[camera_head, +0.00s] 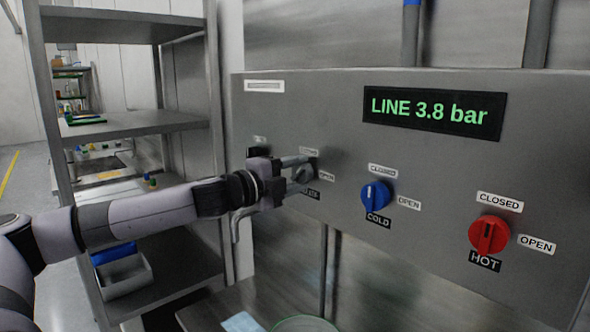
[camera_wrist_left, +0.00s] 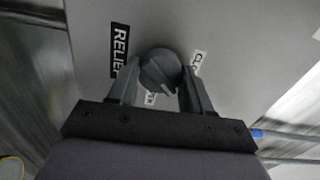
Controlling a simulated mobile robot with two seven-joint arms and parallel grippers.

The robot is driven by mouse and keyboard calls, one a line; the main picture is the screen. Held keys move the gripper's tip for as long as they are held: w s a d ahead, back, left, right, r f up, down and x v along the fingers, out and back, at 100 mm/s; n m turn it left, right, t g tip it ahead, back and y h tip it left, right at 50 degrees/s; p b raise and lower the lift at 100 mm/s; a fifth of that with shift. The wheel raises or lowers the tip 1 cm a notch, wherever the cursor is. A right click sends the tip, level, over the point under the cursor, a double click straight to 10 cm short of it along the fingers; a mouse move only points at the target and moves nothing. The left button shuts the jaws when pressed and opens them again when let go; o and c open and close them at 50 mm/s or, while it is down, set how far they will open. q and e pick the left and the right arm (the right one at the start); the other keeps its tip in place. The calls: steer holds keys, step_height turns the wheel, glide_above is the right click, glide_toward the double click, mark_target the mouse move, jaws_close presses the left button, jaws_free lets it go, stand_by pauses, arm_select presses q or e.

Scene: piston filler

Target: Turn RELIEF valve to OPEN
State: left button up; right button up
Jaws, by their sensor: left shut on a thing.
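The RELIEF valve knob (camera_wrist_left: 158,68) is a round dark grey knob on the steel panel (camera_head: 340,115). My left gripper (camera_head: 304,173) reaches it from the left and is shut on it, one finger on each side. In the left wrist view the RELIEF label (camera_wrist_left: 119,48) lies left of the knob, the CLOSED label (camera_wrist_left: 198,63) is partly hidden at right, and the OPEN label (camera_wrist_left: 150,98) is mostly hidden below it. I cannot tell which label the knob's mark points to. My right gripper is not in view.
A blue COLD knob (camera_head: 376,195) and a red HOT knob (camera_head: 489,235) sit to the right on the panel. The display (camera_head: 433,112) reads LINE 3.8 bar. A metal shelf (camera_head: 130,124) stands at left, with a grey bin (camera_head: 124,277) low on it.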

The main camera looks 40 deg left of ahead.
arm_select(q)
steer(key=m+p, duration=0.1)
steer(key=m, duration=0.3)
steer(key=shift+r+m, duration=0.15)
steer(key=shift+m, duration=0.15)
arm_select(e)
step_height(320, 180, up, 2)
arm_select(q)
steer(key=m+p, duration=0.2)
steer(key=m, duration=0.2)
steer(key=shift+m, duration=0.4)
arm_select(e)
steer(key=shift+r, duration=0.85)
arm_select(q)
steer(key=shift+a, duration=0.1)
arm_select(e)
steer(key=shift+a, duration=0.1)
arm_select(q)
steer(key=o, duration=1)
steer(key=shift+o, duration=0.2)
